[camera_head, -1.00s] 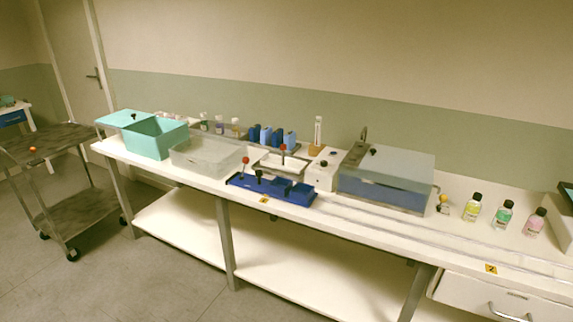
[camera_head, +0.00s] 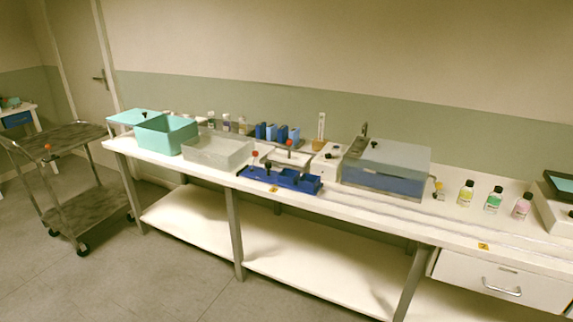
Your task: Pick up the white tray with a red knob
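A white tray (camera_head: 277,159) with a red knob (camera_head: 290,143) sits on the long white bench, behind a blue rack (camera_head: 281,179). The rack partly hides the tray's front. A second red knob (camera_head: 255,154) shows at the left, above the left end of the blue rack; I cannot tell what it belongs to. My gripper is not in this view.
A clear box (camera_head: 218,150) and a teal box (camera_head: 166,134) stand left of the tray. A grey-lidded blue bath (camera_head: 386,168) and several small bottles (camera_head: 494,199) stand to the right. A metal cart (camera_head: 72,140) is at far left. The floor before the bench is clear.

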